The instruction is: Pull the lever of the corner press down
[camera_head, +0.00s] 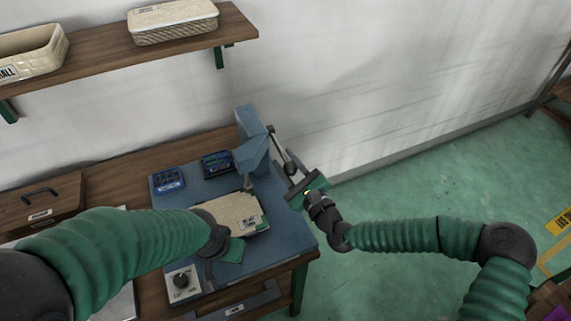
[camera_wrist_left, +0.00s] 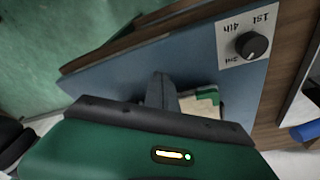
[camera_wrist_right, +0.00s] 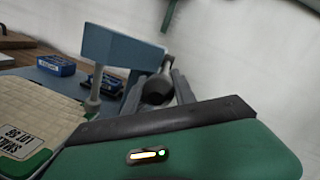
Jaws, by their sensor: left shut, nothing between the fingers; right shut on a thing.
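The blue corner press (camera_head: 252,140) stands at the back right corner of the blue work surface; its head and vertical rod also show in the right wrist view (camera_wrist_right: 122,47). Its lever (camera_head: 280,147) slants from the press down to the right, toward my right gripper (camera_head: 292,176). In the right wrist view that gripper is shut on the lever's dark round knob (camera_wrist_right: 157,90), with a finger on each side. A cream tray panel (camera_head: 232,208) with green corners lies below the press head. My left gripper (camera_wrist_left: 158,88) is shut and empty, at the panel's front edge.
Two blue boxes of small parts (camera_head: 167,180) sit left of the press. A dial box (camera_head: 181,283) is at the front left of the work surface. A shelf (camera_head: 100,62) with baskets hangs on the wall behind.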

